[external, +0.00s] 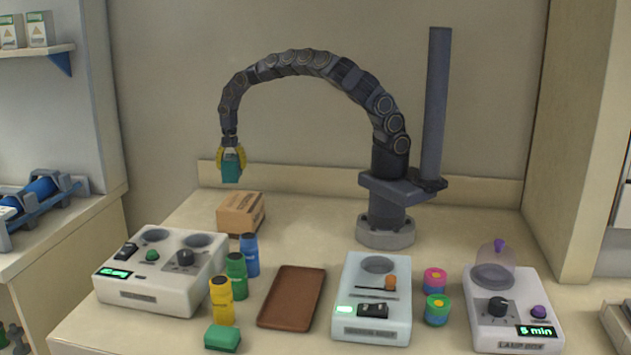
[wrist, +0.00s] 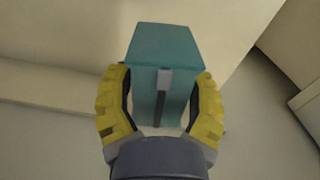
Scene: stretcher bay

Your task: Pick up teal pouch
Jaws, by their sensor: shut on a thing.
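The teal pouch (external: 232,168) hangs in my gripper (external: 231,160) at the upper left of the external view, well above the counter. The yellow fingers sit on both sides of it. In the wrist view the pouch (wrist: 165,70) is a teal block with a grey strip down its face, between the two yellow fingers of my gripper (wrist: 160,105). Part of its lower end is hidden behind the wrist.
A cardboard box (external: 240,212) stands on the counter below the pouch. A brown tray (external: 292,297), several bottles (external: 236,275), a green block (external: 222,338) and white devices (external: 160,290) fill the front. The back middle counter is clear.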

